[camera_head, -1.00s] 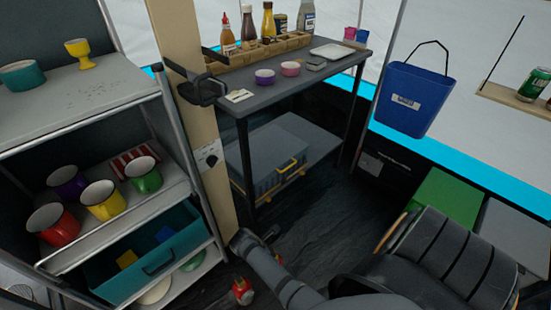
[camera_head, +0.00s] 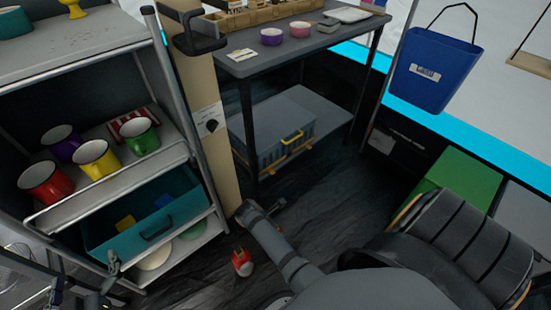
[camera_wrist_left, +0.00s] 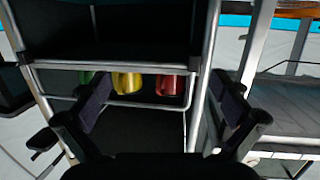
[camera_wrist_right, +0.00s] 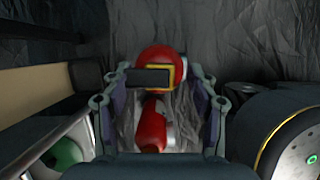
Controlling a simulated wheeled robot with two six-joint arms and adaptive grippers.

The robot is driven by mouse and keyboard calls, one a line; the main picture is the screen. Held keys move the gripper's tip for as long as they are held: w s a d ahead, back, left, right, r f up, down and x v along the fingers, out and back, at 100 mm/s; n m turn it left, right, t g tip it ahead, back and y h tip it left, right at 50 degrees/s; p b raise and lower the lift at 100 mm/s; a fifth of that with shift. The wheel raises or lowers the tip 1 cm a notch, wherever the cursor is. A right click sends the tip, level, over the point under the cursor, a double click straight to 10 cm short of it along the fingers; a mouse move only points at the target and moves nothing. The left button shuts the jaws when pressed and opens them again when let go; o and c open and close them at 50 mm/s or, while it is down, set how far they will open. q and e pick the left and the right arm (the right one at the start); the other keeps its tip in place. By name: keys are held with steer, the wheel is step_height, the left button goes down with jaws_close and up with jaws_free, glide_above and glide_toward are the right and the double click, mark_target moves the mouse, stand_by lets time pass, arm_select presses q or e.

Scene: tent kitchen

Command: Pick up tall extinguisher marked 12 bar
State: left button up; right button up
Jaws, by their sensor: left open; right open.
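A small red extinguisher (camera_head: 242,264) is on the dark floor in front of the shelf unit, low in the head view. In the right wrist view its red top (camera_wrist_right: 153,57) and a dark, yellow-edged patch show ahead, with more red nearer; no 12 bar marking is readable. My right gripper (camera_wrist_right: 157,88) is open, its fingers on either side of the red thing in that view; contact cannot be told. My left gripper (camera_head: 84,280) is open and empty at the lower left, facing the shelves, as the left wrist view (camera_wrist_left: 162,85) also shows.
A metal shelf unit (camera_head: 108,188) with mugs and a teal bin (camera_head: 145,222) stands left. A beige post (camera_head: 210,150) and a dark table (camera_head: 255,66) stand behind. A blue bucket (camera_head: 433,75) hangs right.

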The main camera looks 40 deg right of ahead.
steer(key=shift+d+f+b, duration=0.1)
steer(key=shift+f+b, duration=0.3)
steer(key=shift+b, duration=0.05)
steer(key=shift+d+f+b, duration=0.15)
steer(key=shift+f+b, duration=0.05)
steer(key=shift+b, duration=0.15)
arm_select(q)
step_height(320, 180, up, 17)
steer(key=t, duration=0.8)
steer(key=shift+s+d+m, duration=0.15)
steer(key=shift+d+m, duration=0.1)
steer(key=shift+m, duration=0.15)
arm_select(e)
jaws_close()
arm_select(q)
steer(key=shift+r, duration=0.1)
